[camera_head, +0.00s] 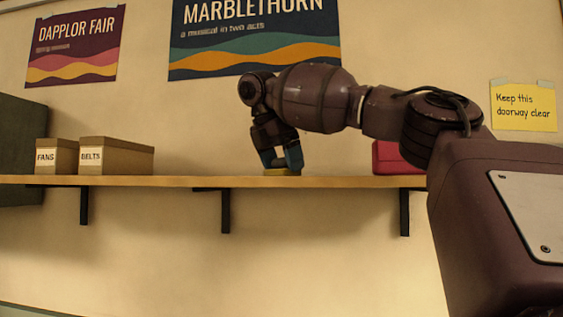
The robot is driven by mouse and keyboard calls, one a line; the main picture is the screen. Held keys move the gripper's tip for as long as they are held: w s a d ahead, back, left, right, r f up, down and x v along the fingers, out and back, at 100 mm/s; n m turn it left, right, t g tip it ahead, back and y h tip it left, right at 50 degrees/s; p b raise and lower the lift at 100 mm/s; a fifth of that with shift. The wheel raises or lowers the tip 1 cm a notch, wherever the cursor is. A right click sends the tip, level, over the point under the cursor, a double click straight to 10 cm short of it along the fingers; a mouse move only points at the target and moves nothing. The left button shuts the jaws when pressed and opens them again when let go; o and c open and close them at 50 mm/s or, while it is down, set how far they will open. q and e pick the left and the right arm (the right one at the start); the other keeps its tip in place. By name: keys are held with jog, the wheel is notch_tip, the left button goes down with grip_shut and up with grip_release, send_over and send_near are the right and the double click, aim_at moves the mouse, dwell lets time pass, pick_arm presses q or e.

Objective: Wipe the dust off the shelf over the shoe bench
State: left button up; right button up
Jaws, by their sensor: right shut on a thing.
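The shelf (180,182) is a long wooden board on the wall, seen almost edge-on from slightly below. My right gripper (281,162) points down at the shelf, right of its middle. It is shut on a flat yellow pad (282,172), perhaps a sponge, which appears to rest on the board. Most of the pad is hidden by the fingers. The top of the board barely shows, so I cannot make out dust. My left gripper is not in view.
Cardboard boxes labelled FANS (64,155) and BELTS (125,157) stand on the shelf's left part. A red box (388,158) stands at the right, partly behind my right arm. Black brackets (226,212) hang below. The board between BELTS and my gripper is clear.

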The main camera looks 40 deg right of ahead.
jog(key=shift+w+d+f, duration=0.1)
jog(key=shift+w+d, duration=0.8)
jog(key=shift+d, duration=0.2)
jog(key=shift+w+d, duration=0.9)
jog(key=shift+d, duration=0.2)
jog(key=shift+d, duration=0.1)
jog(key=shift+s+d, duration=0.65)
jog(key=shift+s, duration=0.1)
jog(key=shift+s+a, duration=0.9)
jog(key=shift+a, duration=0.15)
jog(key=shift+s+a, duration=1)
jog(key=shift+a, duration=0.3)
